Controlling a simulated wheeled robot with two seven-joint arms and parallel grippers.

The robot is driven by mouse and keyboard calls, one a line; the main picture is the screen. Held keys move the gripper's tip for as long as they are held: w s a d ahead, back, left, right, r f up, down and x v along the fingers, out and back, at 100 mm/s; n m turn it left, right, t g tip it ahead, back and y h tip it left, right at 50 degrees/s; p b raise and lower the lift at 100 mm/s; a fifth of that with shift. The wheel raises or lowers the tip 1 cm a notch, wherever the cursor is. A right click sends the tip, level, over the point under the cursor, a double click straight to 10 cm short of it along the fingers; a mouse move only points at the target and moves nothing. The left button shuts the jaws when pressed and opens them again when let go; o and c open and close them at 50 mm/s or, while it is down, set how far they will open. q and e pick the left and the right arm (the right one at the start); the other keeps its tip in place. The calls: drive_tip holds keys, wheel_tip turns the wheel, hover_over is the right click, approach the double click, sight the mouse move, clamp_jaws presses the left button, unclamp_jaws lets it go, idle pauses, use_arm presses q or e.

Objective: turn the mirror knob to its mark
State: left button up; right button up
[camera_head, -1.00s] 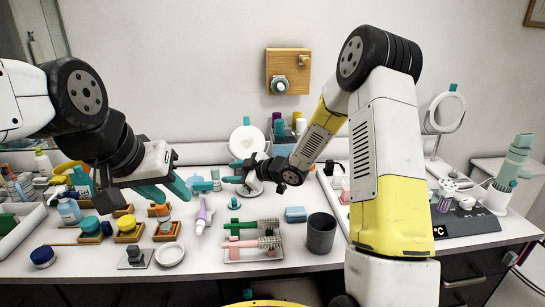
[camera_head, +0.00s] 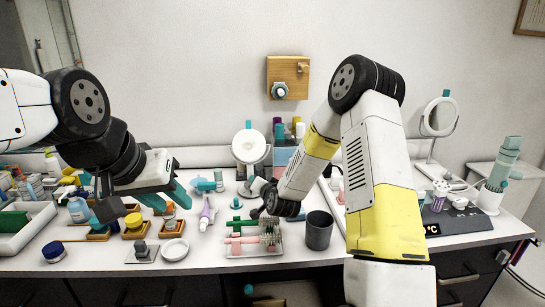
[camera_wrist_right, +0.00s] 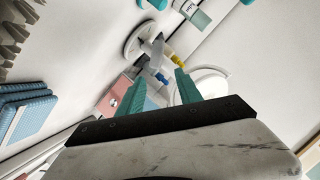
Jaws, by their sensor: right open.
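A round white mirror (camera_head: 249,146) stands at the back middle of the counter, with a teal piece at its top. In the right wrist view a white stand with a round base (camera_wrist_right: 133,42) carries small yellow and blue pieces (camera_wrist_right: 178,61); I cannot tell which is the knob or where its mark is. My right gripper (camera_wrist_right: 161,88) is open, its teal fingers spread and empty just short of that stand. In the head view its tips are low before the mirror, partly hidden by the wrist. My left gripper (camera_head: 146,198) looks open and empty above the counter's left part.
A wooden wall plate (camera_head: 301,90) holds a round knob (camera_head: 280,91). A second mirror (camera_head: 440,116) stands at right. Bottles and small dishes crowd the left.

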drive_tip(key=shift+n, duration=0.4)
drive_tip(key=x, duration=0.6)
drive_tip(key=shift+a+r, duration=0.1)
drive_tip(key=shift+a, duration=0.25)
drive_tip(key=shift+a+r+n+h, duration=0.2)
drive_tip(key=shift+a+n+h, duration=0.15)
drive_tip(key=shift+n+h, duration=0.4)
drive_tip(key=shift+a+n+h, duration=0.4)
drive_tip(key=shift+n+h, duration=0.35)
drive_tip(key=shift+n, duration=0.5)
drive_tip(key=s+d+r+g+y, duration=0.1)
drive_tip(key=s+d+r+g, duration=0.1)
drive_tip(key=s+r, duration=0.8)
drive_tip(key=s+d+r+n+g+y, duration=0.1)
drive_tip(key=s+d+r, duration=0.4)
drive_tip(key=s+r, duration=0.5)
drive_tip(key=shift+s+d+g+y, duration=0.35)
drive_tip(key=shift+s+g+y, duration=0.4)
drive_tip(key=shift+s, duration=0.3)
